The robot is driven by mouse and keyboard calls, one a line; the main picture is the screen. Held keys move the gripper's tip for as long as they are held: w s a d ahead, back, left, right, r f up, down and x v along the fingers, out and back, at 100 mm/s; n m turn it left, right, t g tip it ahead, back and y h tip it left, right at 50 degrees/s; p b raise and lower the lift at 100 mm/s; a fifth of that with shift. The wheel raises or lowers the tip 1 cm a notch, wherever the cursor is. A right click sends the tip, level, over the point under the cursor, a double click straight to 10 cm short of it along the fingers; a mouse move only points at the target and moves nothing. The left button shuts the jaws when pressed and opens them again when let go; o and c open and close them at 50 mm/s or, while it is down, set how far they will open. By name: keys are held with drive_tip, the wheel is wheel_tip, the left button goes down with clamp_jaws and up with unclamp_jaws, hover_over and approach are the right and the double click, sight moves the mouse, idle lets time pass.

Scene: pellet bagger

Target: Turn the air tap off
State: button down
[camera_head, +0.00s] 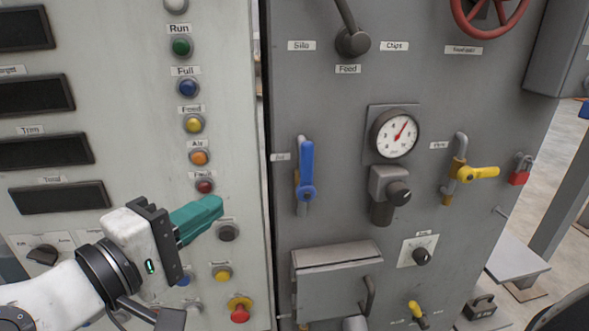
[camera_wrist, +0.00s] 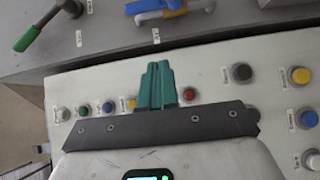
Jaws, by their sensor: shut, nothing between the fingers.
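The air tap (camera_head: 306,172) is on the grey cabinet, beside a small label that seems to read Air. Its blue lever stands upright, in line with its short pipe, with the pivot at the lower end. In the wrist view, part of the blue lever (camera_wrist: 172,12) shows at the top edge, with yellow fitting beside it. My gripper (camera_head: 216,204) has teal fingers, shut and empty. It is left of the tap and apart from it, in front of the button panel. In the wrist view the closed fingertips (camera_wrist: 157,66) point up toward the grey cabinet.
A yellow-handled tap (camera_head: 474,172), its lever horizontal, sits right of the pressure gauge (camera_head: 395,133) and regulator knob (camera_head: 398,193). A hinged box (camera_head: 335,262) juts out below the air tap. Coloured buttons (camera_head: 199,158) line the left panel near my gripper.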

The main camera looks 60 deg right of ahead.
drive_tip(key=r, duration=0.2)
drive_tip(key=p, duration=0.3)
approach(300, 161)
drive_tip(key=w+d, duration=0.3)
drive_tip(key=d, duration=0.1)
drive_tip(key=shift+s+d+f+g, duration=0.15)
drive_tip(key=shift+s+d, duration=0.4)
drive_tip(key=shift+s, duration=0.2)
drive_tip(key=shift+s+d+f+g, duration=0.15)
drive_tip(key=shift+s+d, duration=0.45)
drive_tip(key=shift+s, duration=0.15)
drive_tip(key=shift+d+m+p, duration=0.1)
drive_tip(key=shift+m+p, duration=0.2)
drive_tip(key=shift+s+r, duration=0.15)
drive_tip(key=shift+s, duration=0.05)
drive_tip(key=shift+w+d, duration=0.1)
